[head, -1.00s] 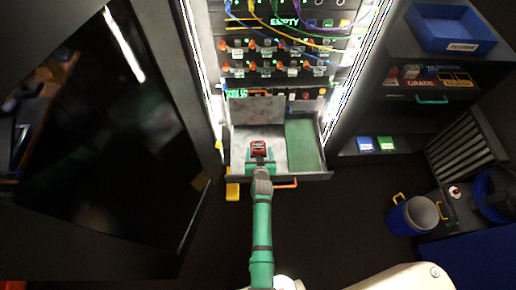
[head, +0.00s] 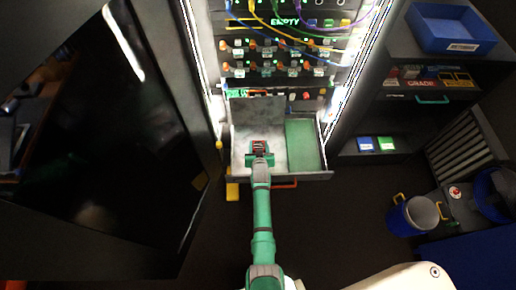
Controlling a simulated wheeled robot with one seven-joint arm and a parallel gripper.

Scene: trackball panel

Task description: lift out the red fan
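The red fan (head: 254,144) shows as a small red patch in the left, pale part of the open drawer (head: 300,176). My gripper (head: 259,150) is over the drawer at the fan and covers much of it. The fingers are too small and overlapped to tell whether they are open, shut, or touching the fan. I cannot tell whether the fan rests on the drawer floor or is raised.
The drawer's right part has a green floor (head: 304,146). The rack above holds cables and rows of orange-knobbed modules (head: 265,47). A shelf with a blue bin (head: 450,28) stands at right. A bucket (head: 417,214) is on the floor.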

